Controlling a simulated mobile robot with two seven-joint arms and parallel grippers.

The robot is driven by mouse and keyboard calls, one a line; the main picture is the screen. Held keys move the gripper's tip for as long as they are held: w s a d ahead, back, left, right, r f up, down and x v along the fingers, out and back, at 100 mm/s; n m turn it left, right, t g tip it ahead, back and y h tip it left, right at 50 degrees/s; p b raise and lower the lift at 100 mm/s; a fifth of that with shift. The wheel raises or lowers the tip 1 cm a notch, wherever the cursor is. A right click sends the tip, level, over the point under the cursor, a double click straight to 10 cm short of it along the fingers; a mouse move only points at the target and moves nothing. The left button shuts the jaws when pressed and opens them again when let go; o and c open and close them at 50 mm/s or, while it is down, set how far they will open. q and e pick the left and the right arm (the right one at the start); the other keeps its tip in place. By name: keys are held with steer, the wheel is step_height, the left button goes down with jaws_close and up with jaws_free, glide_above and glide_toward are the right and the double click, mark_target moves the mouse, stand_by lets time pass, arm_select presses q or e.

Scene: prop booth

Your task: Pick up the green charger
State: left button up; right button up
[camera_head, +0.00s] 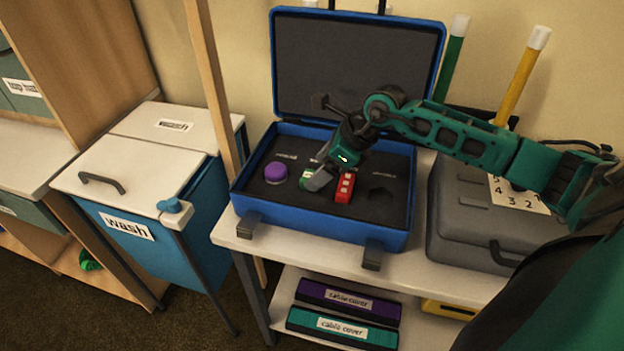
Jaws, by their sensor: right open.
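The green charger (304,182) sits in the foam of an open blue case (316,231), partly covered by my right gripper. My right gripper (316,172) is over the case with its jaws open, its fingers close beside the charger. I cannot tell whether they touch it. A red item (345,188) stands in the foam just right of the fingers. A purple round item (275,172) sits in the foam to the left. My left gripper does not show.
The case stands on a white table (228,232), its raised lid (352,68) behind my arm. A grey case (455,225) is to the right. A blue wash bin (150,250) is at left. Cable cover boxes (340,328) lie on the shelf below.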

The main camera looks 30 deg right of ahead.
mark_target(307, 172)
steer(key=shift+x, duration=1.15)
steer(key=c, duration=1.2)
